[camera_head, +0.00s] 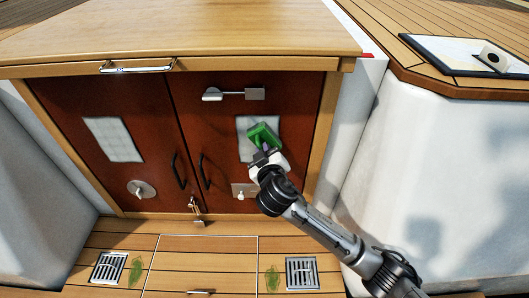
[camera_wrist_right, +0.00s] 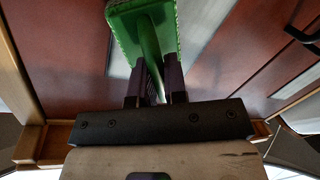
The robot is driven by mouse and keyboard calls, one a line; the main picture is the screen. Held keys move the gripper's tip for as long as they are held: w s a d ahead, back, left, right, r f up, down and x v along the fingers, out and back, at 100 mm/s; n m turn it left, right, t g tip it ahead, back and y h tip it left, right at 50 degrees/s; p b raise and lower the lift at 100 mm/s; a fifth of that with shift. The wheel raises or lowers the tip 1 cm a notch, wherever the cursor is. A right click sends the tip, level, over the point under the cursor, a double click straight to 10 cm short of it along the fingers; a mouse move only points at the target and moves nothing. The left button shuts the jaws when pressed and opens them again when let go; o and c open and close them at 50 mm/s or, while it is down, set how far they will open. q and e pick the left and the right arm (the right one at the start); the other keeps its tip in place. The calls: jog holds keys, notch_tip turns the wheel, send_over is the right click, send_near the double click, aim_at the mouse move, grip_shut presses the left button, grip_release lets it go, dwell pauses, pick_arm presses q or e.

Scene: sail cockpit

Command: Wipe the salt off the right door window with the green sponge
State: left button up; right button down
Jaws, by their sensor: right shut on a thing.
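The green sponge (camera_head: 263,135) is held by my right gripper (camera_head: 267,150), whose fingers are shut on the sponge's handle. In the right wrist view the sponge (camera_wrist_right: 143,30) is beyond the two dark fingers (camera_wrist_right: 155,88), its handle between them. The right door window (camera_head: 243,124) is a pale pane in the right brown door (camera_head: 222,155). The sponge covers its right part in the head view; whether it touches the pane I cannot tell. Any salt on the pane is too faint to make out. My left gripper is not in view.
The left door has its own pale window (camera_head: 114,139). A latch (camera_head: 233,95) sits above the right window, and dark handles (camera_head: 203,172) and a padlock (camera_head: 195,207) are near the door seam. A wooden top (camera_head: 180,30) overhangs the doors. White seats flank them.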

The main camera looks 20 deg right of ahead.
aim_at(257, 144)
notch_tip(257, 144, up, 4)
jog(key=shift+f+p, duration=0.25)
jog(key=shift+p, duration=1)
jog(key=shift+r+p, duration=1.9)
jog(key=shift+p, duration=0.05)
jog(key=shift+w+a+f, duration=0.1)
jog(key=shift+w+a, duration=0.1)
jog(key=shift+a, duration=0.25)
jog(key=shift+w+a+f, duration=0.1)
jog(key=shift+w+a, duration=0.1)
jog(key=shift+a, duration=0.25)
jog(key=shift+f+b, duration=0.95)
jog(key=shift+f, duration=0.4)
jog(key=shift+f+b, duration=0.45)
jog(key=shift+f, duration=0.3)
jog(key=shift+f+b, duration=1.05)
jog(key=shift+f, duration=0.85)
notch_tip(257, 144, down, 7)
jog(key=b, duration=0.4)
jog(key=shift+f+b, duration=0.15)
jog(key=shift+b, duration=0.15)
